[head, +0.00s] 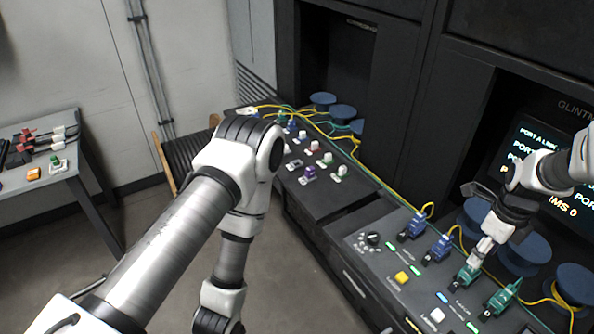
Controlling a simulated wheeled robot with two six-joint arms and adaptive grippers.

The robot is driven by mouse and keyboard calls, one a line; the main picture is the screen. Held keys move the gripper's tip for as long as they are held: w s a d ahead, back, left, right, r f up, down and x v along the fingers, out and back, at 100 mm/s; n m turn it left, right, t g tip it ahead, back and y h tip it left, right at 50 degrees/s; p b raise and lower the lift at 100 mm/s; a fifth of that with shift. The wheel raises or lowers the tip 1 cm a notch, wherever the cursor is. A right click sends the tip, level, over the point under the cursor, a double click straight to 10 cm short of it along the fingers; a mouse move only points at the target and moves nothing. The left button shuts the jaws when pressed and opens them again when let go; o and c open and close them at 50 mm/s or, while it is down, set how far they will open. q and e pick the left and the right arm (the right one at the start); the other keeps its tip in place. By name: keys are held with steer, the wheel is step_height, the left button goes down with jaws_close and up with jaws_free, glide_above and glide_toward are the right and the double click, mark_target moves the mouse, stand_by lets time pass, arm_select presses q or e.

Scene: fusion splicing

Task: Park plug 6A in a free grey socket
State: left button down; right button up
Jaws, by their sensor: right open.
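Two blue plugs (414,225) and (440,248) and two green plugs (467,275) and (503,297) stand in a row on the near console panel, with cables on some. Their labels are too small to read, so I cannot tell which is 6A. My right gripper (479,254) is open, pointing down just above the nearer-left green plug; I cannot tell if it touches it. Small plugs and sockets, including a purple one (309,173), sit on the farther panel; I cannot tell which are free grey sockets. My left arm crosses the middle; its gripper is out of frame.
Blue spools (525,255) and yellow cables line the console's back. A dark knob, a yellow button (401,278) and lit indicators are on the near panel. A screen stands in the right recess. A side table (60,172) with tools is at far left; floor between is clear.

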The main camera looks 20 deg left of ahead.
steer(key=shift+s+f, duration=0.1)
steer(key=shift+f, duration=0.8)
steer(key=shift+w+f+b, duration=0.15)
steer(key=shift+f+b, duration=0.1)
steer(key=shift+f, duration=0.5)
steer(key=shift+w+f+b, duration=0.1)
steer(key=shift+f+b, duration=0.15)
steer(key=shift+f, duration=0.45)
arm_select(q)
steer(key=shift+f, duration=0.95)
arm_select(e)
steer(key=shift+s+r, duration=0.1)
steer(key=shift+s, duration=0.05)
arm_select(q)
steer(key=shift+r+p, duration=0.4)
steer(key=shift+p, duration=0.05)
arm_select(e)
steer(key=shift+c, duration=0.3)
jaws_close()
